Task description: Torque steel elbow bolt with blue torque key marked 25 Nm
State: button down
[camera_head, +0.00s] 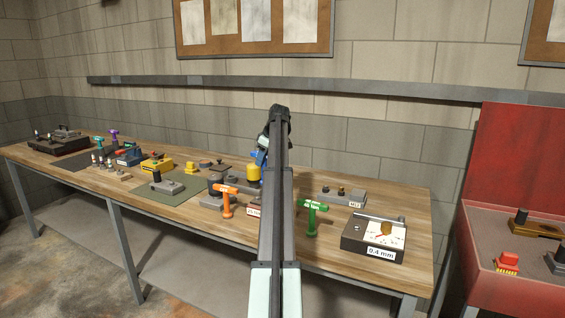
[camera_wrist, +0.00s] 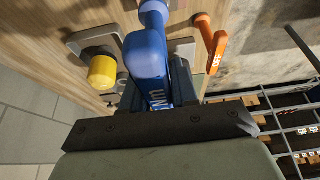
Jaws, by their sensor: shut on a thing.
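My gripper (camera_wrist: 156,92) is shut on the blue torque key (camera_wrist: 150,58). The key's handle lies between the fingers, with white lettering partly hidden, so I cannot read its number. In the head view the blue key (camera_head: 262,157) is held above the bench, mostly behind my arm. The key's far end points away from my gripper in the wrist view; I cannot tell whether it touches anything. A grey bent metal part (camera_wrist: 95,38) is beside the key. I cannot make out the steel elbow bolt for certain.
A yellow cylinder (camera_wrist: 103,72) and an orange key (camera_wrist: 213,42) flank the held key. On the bench (camera_head: 150,210), a green key (camera_head: 312,217) and a 0.4 mm gauge block (camera_head: 372,238) stand to the right. Several tools and fixtures fill the left. A red cabinet (camera_head: 515,150) is far right.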

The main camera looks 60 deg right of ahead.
jog(key=shift+w+a+r, duration=0.1)
jog(key=shift+w+a, duration=0.25)
jog(key=shift+w, duration=0.4)
jog(key=shift+w+a+r, duration=0.1)
jog(key=shift+w+a, duration=0.25)
jog(key=shift+w, duration=0.35)
jog(key=shift+f, duration=0.2)
notch_tip(320, 180, down, 6)
dwell(0.3)
jog(key=shift+s+f, duration=0.1)
jog(key=shift+f, duration=0.25)
dwell(0.8)
jog(key=m+h, duration=0.1)
jog(key=m, duration=0.1)
jog(key=shift+s+m, duration=0.1)
jog(key=shift+m, duration=0.2)
jog(key=shift+r, duration=0.1)
